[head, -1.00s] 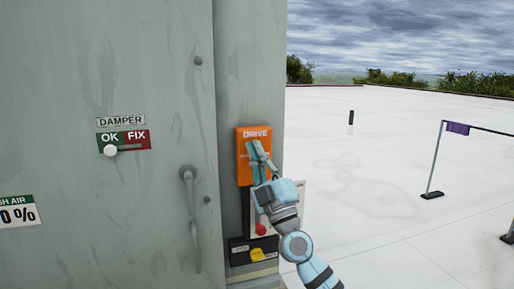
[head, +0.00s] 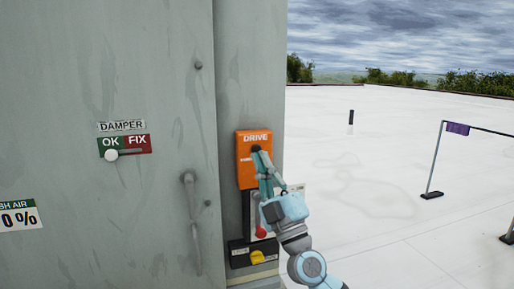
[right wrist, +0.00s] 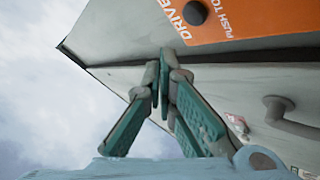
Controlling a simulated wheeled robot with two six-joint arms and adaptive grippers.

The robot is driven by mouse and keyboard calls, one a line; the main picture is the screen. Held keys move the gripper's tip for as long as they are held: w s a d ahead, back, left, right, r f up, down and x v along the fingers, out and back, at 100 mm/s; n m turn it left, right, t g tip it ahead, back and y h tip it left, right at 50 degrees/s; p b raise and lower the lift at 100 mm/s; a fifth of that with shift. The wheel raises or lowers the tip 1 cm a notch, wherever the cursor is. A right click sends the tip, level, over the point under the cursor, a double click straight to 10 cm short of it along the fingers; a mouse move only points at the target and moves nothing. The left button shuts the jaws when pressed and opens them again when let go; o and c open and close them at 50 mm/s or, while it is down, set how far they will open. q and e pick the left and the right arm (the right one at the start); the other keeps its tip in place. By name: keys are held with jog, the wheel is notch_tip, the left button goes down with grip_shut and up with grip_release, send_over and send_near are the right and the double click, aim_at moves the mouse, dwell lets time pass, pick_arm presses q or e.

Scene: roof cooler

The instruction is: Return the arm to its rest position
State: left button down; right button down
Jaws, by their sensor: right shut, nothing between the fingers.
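My right gripper (head: 260,158) is in front of the orange DRIVE box (head: 245,180) on the narrow side of the grey cabinet. It is shut and empty. In the right wrist view its teal fingers (right wrist: 165,65) come together at the tips, below the orange panel (right wrist: 235,20) with a dark round button (right wrist: 196,12). I cannot tell from the head view whether the fingertips touch the box. My left gripper is not in view.
A red knob (head: 261,232) and a yellow switch (head: 257,256) sit below the box, close to my right arm. A door handle (head: 193,220) and the damper slider (head: 111,155) are on the cabinet (head: 60,70). Open white roof (head: 380,240) lies to the right.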

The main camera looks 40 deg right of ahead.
jog(key=shift+s+a, duration=0.2)
jog(key=shift+s, duration=0.35)
jog(key=shift+s+a, duration=0.15)
jog(key=shift+s, duration=0.4)
